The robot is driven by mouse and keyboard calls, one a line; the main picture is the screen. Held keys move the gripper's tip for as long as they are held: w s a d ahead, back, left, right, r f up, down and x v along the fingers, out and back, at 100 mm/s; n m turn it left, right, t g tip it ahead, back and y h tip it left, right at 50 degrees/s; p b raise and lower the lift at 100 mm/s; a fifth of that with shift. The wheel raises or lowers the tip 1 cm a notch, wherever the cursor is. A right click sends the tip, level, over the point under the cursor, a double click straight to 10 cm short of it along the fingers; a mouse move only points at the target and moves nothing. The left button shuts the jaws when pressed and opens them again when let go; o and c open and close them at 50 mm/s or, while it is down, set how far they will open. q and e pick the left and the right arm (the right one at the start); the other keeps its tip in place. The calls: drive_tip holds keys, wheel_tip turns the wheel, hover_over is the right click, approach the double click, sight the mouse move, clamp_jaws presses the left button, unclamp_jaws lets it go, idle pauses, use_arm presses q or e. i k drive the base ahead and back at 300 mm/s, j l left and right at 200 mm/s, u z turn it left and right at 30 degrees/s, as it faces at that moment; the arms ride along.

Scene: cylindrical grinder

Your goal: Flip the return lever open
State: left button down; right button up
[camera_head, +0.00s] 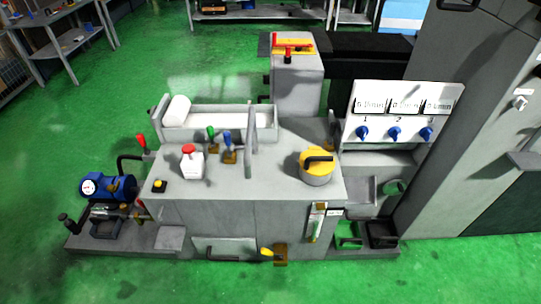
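A grey cylindrical grinder (225,215) stands in the middle of the head view. Several levers show on it, and I cannot tell which one is the return lever. A green-handled lever (210,132) and a blue-handled lever (227,139) stand roughly upright side by side on the top. A red-handled lever (141,141) is at the left edge. A yellow-tipped lever (267,252) lies roughly level, low on the front face. A red-knobbed lever (288,51) sits on the rear block. Neither of my grippers is in view.
A yellow round cap with a black handle (317,166) and a red-topped white part (190,161) stand on the machine top. A panel with three blue knobs (395,115) is at right, beside a tall grey cabinet (475,100). The green floor (130,280) in front is clear.

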sight(265, 251)
drive_tip(key=j+z, duration=0.25)
drive_tip(key=j, duration=0.25)
drive_tip(key=j+z, duration=0.25)
drive_tip(key=j, duration=0.25)
drive_tip(key=k+j+z, duration=0.1)
drive_tip(key=j+z, duration=0.15)
drive_tip(key=j, duration=0.25)
drive_tip(key=k+j+z, duration=0.25)
drive_tip(key=j, duration=0.25)
drive_tip(key=i, duration=0.1)
